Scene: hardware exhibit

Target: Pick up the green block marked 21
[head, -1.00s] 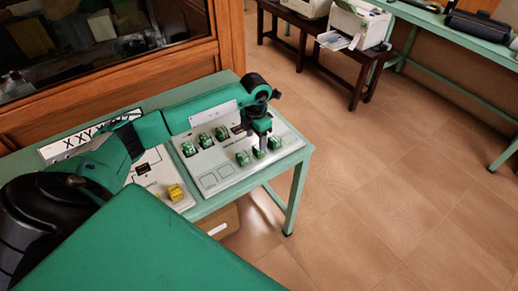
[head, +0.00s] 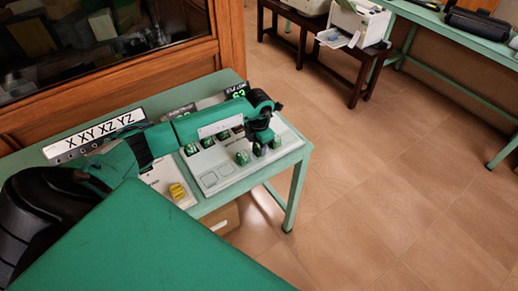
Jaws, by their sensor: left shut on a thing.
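Several small green blocks with pale markings stand in two rows on a white panel (head: 211,188) on the green table. One green block (head: 242,157) is at the front left of the near row, and another (head: 275,142) is at its right end. My left gripper (head: 259,149) reaches down between these two and is shut on a green block at the middle of the near row. The gripper mostly hides that block. I cannot read the numbers, so I cannot tell by sight which block is marked 21. My right gripper is not in view.
A yellow block (head: 177,191) sits on a second white panel at left. A sign with letters (head: 95,138) stands at the table's back left. A wooden glass cabinet (head: 120,85) is behind. The floor (head: 390,190) to the right is clear.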

